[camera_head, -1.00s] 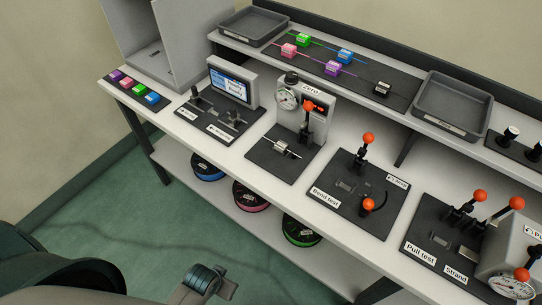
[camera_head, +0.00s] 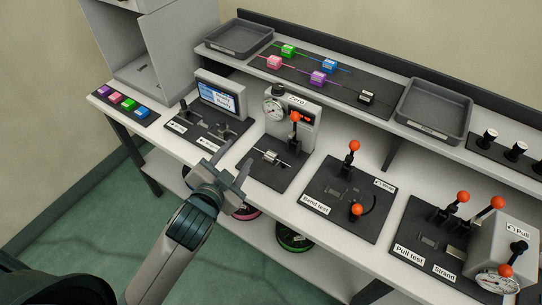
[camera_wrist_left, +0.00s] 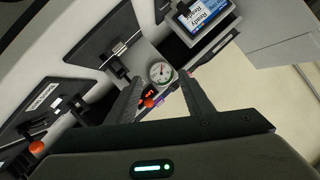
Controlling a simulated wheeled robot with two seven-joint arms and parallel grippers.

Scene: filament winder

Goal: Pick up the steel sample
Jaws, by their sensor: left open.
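A small silver block on a thin rod (camera_head: 270,157), which looks like the steel sample, sits on the dark plate in front of the dial gauge. It also shows in the wrist view (camera_wrist_left: 119,48), left of the fingers. A dark block with a pale label (camera_head: 367,97) lies on the shelf mat; I cannot tell its material. My left gripper (camera_head: 236,164) is open and empty, in front of the bench edge, left of the silver block and apart from it. Its two spread fingers show in the wrist view (camera_wrist_left: 160,92). My right gripper is out of view.
The gauge unit (camera_head: 291,115) with an orange-knobbed lever stands behind the silver block. A screen station (camera_head: 220,98) is to its left. The bend test plate (camera_head: 346,200) with levers is to its right. The raised shelf holds two grey trays (camera_head: 433,108).

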